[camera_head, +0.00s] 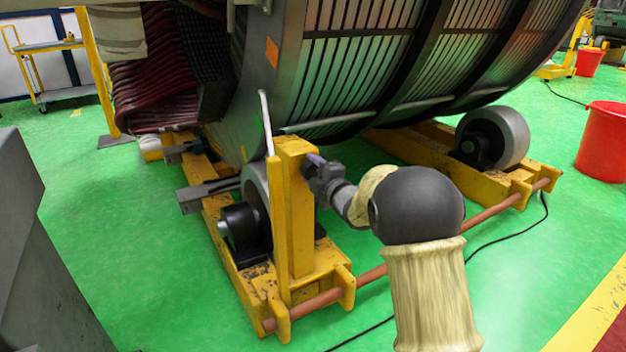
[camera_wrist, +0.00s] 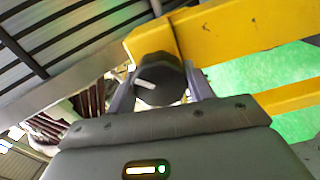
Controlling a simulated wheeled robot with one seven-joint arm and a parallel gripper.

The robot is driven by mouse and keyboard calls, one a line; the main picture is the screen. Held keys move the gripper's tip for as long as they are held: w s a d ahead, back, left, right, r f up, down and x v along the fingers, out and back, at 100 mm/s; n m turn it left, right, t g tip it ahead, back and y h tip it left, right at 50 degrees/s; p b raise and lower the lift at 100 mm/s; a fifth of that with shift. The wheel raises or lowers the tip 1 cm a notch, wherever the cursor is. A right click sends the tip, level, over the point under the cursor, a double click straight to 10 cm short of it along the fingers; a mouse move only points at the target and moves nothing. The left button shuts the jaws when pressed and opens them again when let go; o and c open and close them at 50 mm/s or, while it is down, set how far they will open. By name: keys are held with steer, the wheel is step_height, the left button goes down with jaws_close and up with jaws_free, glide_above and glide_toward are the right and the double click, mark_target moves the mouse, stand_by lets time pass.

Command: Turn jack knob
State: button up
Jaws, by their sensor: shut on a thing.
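The jack knob (camera_wrist: 160,82) is dark and round with a white pointer mark, set on the yellow jack frame (camera_wrist: 220,38) in the wrist view. The pointer slants up to the left. My gripper (camera_wrist: 157,86) has one purple-grey finger on each side of the knob and is shut on it. In the head view my gripper (camera_head: 315,168) reaches from the right to the top of the yellow jack post (camera_head: 293,225). The knob is mostly hidden there by the fingers.
The large ribbed stator (camera_head: 350,65) rests over grey rollers (camera_head: 494,137) on yellow supports. A copper-coloured bar (camera_head: 480,223) joins the supports low in front. Red buckets (camera_head: 604,140) stand at right. A black cable (camera_head: 510,238) lies on the open green floor.

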steer(key=n+b, duration=0.1)
steer(key=n, duration=0.1)
steer(key=n+b, duration=0.1)
steer(key=b, duration=0.1)
steer(key=n+b, duration=0.1)
steer(key=n, duration=0.1)
steer(key=shift+d+f+n+b, duration=0.15)
steer(key=shift+f+n+b, duration=0.15)
steer(key=shift+b, duration=0.1)
steer(key=shift+w+r+n+b, duration=0.1)
steer(key=shift+r+n+b, duration=0.1)
steer(key=shift+n+b, duration=1.5)
steer(key=o, duration=1)
steer(key=shift+c, duration=0.2)
